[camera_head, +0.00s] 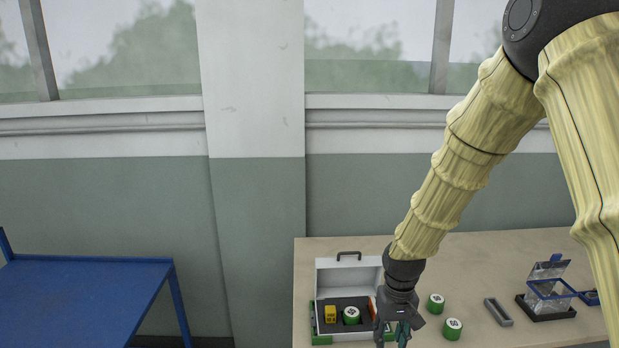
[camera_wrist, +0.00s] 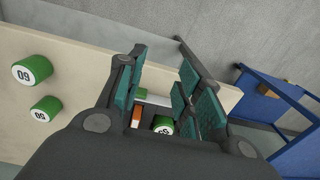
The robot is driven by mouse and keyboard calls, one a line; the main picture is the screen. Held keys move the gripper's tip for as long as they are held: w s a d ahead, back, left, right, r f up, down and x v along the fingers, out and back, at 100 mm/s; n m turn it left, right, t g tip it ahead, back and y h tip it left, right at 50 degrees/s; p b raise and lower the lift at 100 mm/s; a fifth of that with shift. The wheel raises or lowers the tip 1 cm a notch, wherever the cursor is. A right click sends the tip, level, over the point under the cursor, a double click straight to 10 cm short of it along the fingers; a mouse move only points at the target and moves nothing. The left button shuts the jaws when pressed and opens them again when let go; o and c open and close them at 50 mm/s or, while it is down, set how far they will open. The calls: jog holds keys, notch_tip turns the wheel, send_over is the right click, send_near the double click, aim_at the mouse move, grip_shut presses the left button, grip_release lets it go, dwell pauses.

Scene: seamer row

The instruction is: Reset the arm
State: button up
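My gripper (camera_head: 392,338) points down at the front of the open case in the head view, with its tips near the bottom picture edge. In the wrist view my gripper (camera_wrist: 163,75) has its teal-padded fingers apart, with no object visible held between them. The yellow-sleeved arm reaches down from the upper right of the head view. Part of the case shows between and below the fingers in the wrist view, with a green-and-white cylinder (camera_wrist: 162,126) and an orange item (camera_wrist: 136,117) in it. My gripper covers the case's right side in the head view.
Two green cylinders (camera_head: 435,303) (camera_head: 453,328), a grey tray (camera_head: 498,312) and a blue-framed clear fixture (camera_head: 548,285) stand right. A blue cart (camera_head: 80,290) is left.

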jog(key=s+d+f, duration=0.1)
jog(key=s+f, duration=0.7)
jog(key=f, duration=0.3)
jog(key=s+f, duration=0.9)
jog(key=f, duration=0.2)
jog(key=s+d+f, duration=0.1)
jog(key=s+f, duration=0.1)
jog(key=s, duration=0.4)
jog(key=s+f, duration=0.3)
jog(key=s, duration=0.3)
jog(key=s+d+f+m, duration=0.1)
jog(key=s+f, duration=0.2)
jog(key=s, duration=0.3)
jog(key=shift+d, duration=0.35)
